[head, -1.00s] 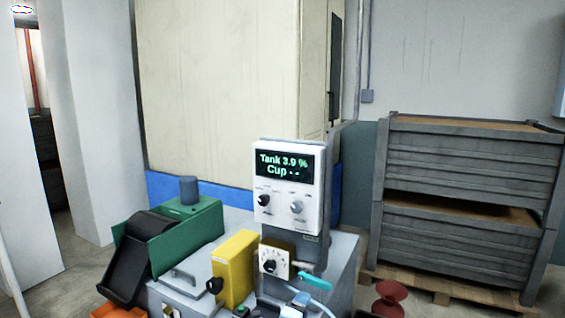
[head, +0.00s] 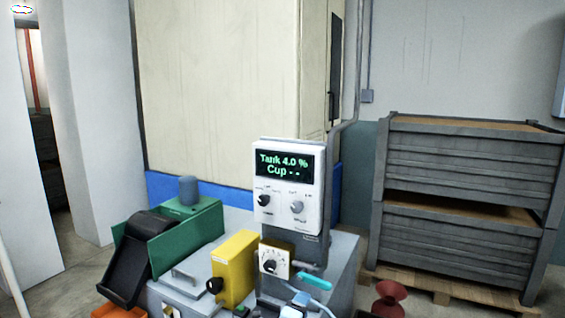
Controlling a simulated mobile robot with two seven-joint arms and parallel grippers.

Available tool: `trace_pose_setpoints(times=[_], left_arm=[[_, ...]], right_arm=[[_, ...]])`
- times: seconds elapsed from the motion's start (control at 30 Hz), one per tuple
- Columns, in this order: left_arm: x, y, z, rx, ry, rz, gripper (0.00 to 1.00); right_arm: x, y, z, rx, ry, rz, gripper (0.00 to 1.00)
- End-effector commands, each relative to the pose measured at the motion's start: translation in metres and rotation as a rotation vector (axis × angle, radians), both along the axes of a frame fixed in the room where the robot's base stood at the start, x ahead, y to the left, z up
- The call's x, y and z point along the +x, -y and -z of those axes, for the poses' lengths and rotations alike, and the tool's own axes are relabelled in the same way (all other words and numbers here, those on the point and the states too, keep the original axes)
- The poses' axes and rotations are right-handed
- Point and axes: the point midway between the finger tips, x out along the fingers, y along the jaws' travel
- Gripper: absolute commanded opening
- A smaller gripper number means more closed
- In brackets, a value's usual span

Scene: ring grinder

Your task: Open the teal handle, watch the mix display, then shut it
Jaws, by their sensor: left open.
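The mix display (head: 285,164) is on a white panel on a grey post and reads "Tank 4.0 %" and "Cup - -" in green. The teal handle (head: 315,281) sits low on the machine, below and to the right of a small white dial (head: 274,262). It points to the right and slightly down. My left gripper is open, low in the head view; it is hard to pick out among the small parts at the bottom edge, and I cannot tell its distance from the handle. My right gripper is not in view.
A yellow box (head: 235,268) stands left of the dial. A green hopper (head: 190,232) with a black chute (head: 138,270) is farther left, above an orange tray (head: 118,312). A red spool-shaped object (head: 390,298) is at lower right. Grey stacked crates (head: 460,190) stand on a pallet behind.

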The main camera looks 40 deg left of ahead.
Motion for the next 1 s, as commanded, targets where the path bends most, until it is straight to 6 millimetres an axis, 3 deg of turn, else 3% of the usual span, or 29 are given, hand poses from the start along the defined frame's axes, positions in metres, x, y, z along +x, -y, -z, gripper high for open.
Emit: trace_pose_setpoints(times=[1.0], left_arm=[[0.0, 0.0, 0.0, 0.0, 0.0, 0.0, 0.55]], right_arm=[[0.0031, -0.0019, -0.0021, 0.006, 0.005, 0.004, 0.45]])
